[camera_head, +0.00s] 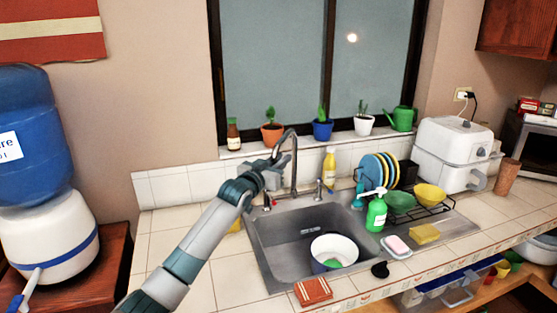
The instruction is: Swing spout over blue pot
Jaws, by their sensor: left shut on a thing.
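The grey metal spout (294,152) rises behind the sink (281,251) and arches over to the left. My left gripper (278,161) is at the down-turned end of the spout and is shut on it; the fingers hide part of the contact. A round pot (318,252) with a white inside and a bluish outer side stands in the sink, in front and to the right of the spout's end. A green thing shows inside it. A small blue plant pot (323,131) stands on the window sill. My right gripper is not in view.
Tap handles (319,188) stand beside the spout's base. A green soap bottle (376,213), a pink sponge (396,244) and a dish rack (432,209) are right of the sink. A folded red cloth (313,291) lies at the front edge. The counter left of the sink is mostly clear.

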